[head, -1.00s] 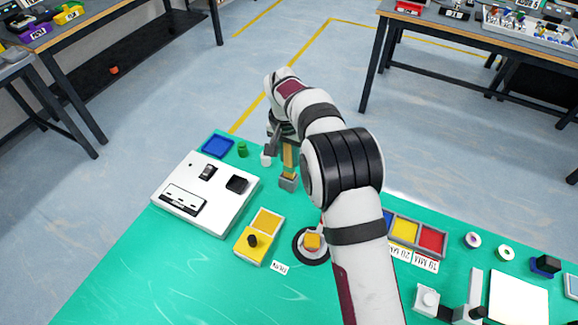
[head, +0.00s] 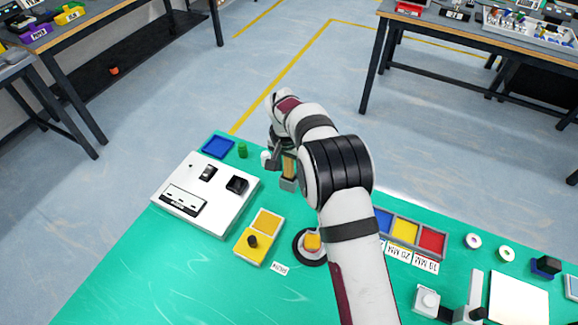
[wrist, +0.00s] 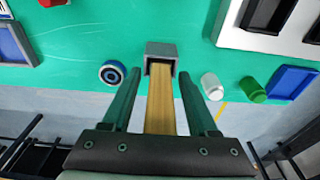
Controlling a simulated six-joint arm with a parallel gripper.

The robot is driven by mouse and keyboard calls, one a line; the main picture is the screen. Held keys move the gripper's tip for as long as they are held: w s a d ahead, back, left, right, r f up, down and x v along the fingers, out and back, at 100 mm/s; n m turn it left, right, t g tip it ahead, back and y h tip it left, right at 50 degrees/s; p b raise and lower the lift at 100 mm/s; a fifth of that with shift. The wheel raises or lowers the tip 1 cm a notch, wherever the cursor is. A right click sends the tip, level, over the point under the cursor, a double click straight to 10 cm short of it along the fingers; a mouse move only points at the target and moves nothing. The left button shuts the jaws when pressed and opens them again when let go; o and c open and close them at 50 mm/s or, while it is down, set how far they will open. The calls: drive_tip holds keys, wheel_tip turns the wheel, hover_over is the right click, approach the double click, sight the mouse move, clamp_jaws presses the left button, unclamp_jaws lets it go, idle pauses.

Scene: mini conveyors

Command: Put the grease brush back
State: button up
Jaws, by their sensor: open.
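The grease brush shows as a flat wooden handle (wrist: 160,100) standing in a small grey square holder (wrist: 161,52) in the wrist view. In the head view the handle (head: 289,167) rises from the holder (head: 288,184) near the mat's far edge. My gripper (wrist: 160,76) is open, with one finger on each side of the handle and a visible gap on both sides. In the head view my gripper (head: 281,155) is at the handle, partly hidden by my wrist. The brush's lower end is hidden inside the holder.
A white cylinder (wrist: 212,86), a green cylinder (wrist: 252,89) and a blue tray (wrist: 292,82) stand right of the holder in the wrist view. A blue-and-white ring (wrist: 112,72) lies left. A white panel (head: 182,212) with switches stands nearby. Yellow blocks (head: 267,221) sit closer.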

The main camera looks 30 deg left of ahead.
wheel_tip(320, 180, up, 12)
drive_tip(key=s, duration=0.1)
drive_tip(key=s+d+r+m+g, duration=0.1)
drive_tip(key=s+d+r, duration=0.3)
drive_tip(key=d, duration=0.5)
drive_tip(key=s+d+r+m, duration=0.1)
drive_tip(key=s+d+r, duration=0.3)
drive_tip(key=d, duration=0.5)
drive_tip(key=s+d+f+m, duration=0.1)
drive_tip(key=s+d, duration=0.3)
drive_tip(key=s, duration=0.3)
drive_tip(key=s+d+f+m+y, duration=0.1)
drive_tip(key=s+d, duration=0.2)
drive_tip(key=s, duration=0.4)
drive_tip(key=s+d+f+m, duration=0.1)
drive_tip(key=s+d, duration=0.3)
drive_tip(key=s, duration=0.3)
drive_tip(key=shift+d+f+m+g+y, duration=0.3)
drive_tip(key=shift+f+y, duration=0.1)
drive_tip(key=shift+c, duration=0.2)
